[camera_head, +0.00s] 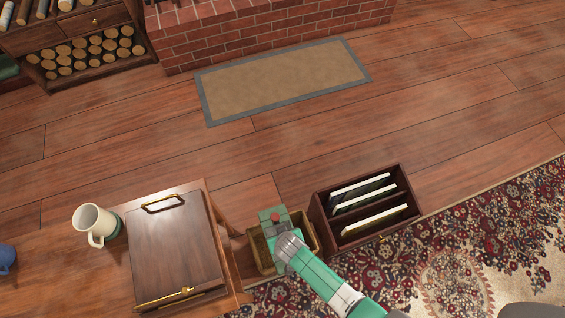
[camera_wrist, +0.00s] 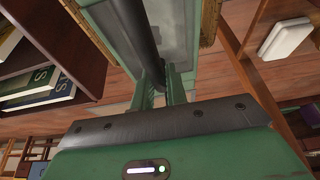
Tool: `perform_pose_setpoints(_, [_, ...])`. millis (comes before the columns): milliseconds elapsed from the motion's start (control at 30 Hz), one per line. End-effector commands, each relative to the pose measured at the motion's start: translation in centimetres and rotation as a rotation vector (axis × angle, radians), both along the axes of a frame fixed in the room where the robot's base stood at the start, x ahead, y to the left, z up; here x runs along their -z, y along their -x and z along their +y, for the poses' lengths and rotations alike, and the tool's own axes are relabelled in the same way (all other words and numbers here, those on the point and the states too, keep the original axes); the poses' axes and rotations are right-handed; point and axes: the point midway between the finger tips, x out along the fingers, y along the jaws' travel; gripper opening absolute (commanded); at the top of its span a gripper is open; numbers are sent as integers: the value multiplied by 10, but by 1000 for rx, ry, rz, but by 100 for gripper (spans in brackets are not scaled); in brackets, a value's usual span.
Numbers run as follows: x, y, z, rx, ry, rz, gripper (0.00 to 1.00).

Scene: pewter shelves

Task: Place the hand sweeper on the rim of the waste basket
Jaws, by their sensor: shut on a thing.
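The waste basket (camera_head: 258,262) is a tan, box-like bin on the floor between the wooden table and the magazine box. My gripper (camera_wrist: 162,82) is over the basket in the head view, and my arm covers much of the opening. In the wrist view its fingers are shut on the dark, rod-like handle of the hand sweeper (camera_wrist: 137,35). A green-edged grey panel lies beyond the handle; I cannot tell where the sweeper ends. Tan edges beside the panel look like the basket's rim. Whether the sweeper touches the rim is hidden.
The dark magazine box (camera_head: 318,208) with upright books stands close right of the basket. The wooden table (camera_head: 60,268) at left bears a white mug (camera_head: 92,222) and a dark wooden box (camera_head: 172,245). A patterned rug (camera_head: 470,250) lies at right. Open floor extends beyond.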

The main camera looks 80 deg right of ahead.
Motion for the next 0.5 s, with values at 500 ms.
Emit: perform_pose_setpoints(500, [35, 0, -13, 0, 2, -2, 0])
